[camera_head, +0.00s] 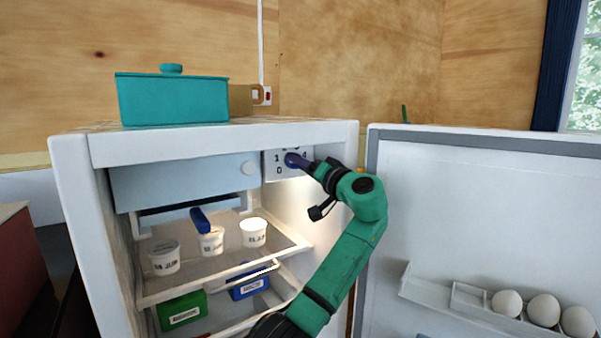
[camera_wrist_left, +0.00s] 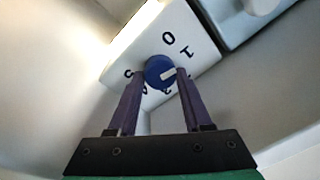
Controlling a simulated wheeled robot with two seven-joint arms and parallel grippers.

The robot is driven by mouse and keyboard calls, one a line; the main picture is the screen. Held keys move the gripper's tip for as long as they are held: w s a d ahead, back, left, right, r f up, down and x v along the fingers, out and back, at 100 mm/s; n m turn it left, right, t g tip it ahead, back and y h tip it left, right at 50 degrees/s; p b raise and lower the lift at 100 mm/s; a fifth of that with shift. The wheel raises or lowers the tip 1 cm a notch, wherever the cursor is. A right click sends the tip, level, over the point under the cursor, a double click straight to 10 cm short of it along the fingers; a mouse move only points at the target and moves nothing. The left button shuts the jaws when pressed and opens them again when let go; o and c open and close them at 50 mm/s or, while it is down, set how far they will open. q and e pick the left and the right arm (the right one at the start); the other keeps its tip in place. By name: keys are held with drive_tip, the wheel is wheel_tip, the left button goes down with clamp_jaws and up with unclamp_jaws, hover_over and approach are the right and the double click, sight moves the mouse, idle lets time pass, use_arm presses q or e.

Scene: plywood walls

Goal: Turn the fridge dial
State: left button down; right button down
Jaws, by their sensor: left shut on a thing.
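The fridge dial (camera_head: 290,159) is a round blue knob on a white numbered panel (camera_head: 270,171) at the top right inside the open fridge. My left gripper (camera_head: 302,162) reaches it from the right, its green arm crossing the fridge opening. In the left wrist view the dial (camera_wrist_left: 158,70) sits between the two purple fingertips (camera_wrist_left: 157,76), and the gripper is shut on it. The dial's white pointer mark faces the right finger, below the 1. Fingers partly hide the other numbers. My right gripper is out of view.
The fridge door (camera_head: 480,200) stands open on the right with several eggs on its shelf. White cups (camera_head: 254,232) stand on the upper shelf, with a green box (camera_head: 182,311) below. A teal pot (camera_head: 172,98) sits on top of the fridge. A pale freezer flap (camera_head: 180,182) is left of the dial.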

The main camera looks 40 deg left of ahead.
use_arm(q)
drive_tip(key=n+g, duration=0.1)
drive_tip(key=n, duration=0.8)
drive_tip(key=shift+f+n+b, duration=0.15)
drive_tip(key=shift+n+b, duration=0.15)
drive_tip(key=shift+n, duration=0.1)
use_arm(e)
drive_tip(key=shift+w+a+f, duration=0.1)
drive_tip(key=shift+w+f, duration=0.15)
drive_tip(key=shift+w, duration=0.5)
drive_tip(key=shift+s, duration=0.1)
use_arm(q)
drive_tip(key=shift+c, duration=1.6)
unclamp_jaws()
drive_tip(key=shift+d, duration=0.15)
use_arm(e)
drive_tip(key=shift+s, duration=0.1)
use_arm(q)
drive_tip(key=r+b+v, duration=0.1)
drive_tip(key=v, duration=1.3)
drive_tip(key=shift+d+f, duration=0.15)
drive_tip(key=shift+d, duration=0.1)
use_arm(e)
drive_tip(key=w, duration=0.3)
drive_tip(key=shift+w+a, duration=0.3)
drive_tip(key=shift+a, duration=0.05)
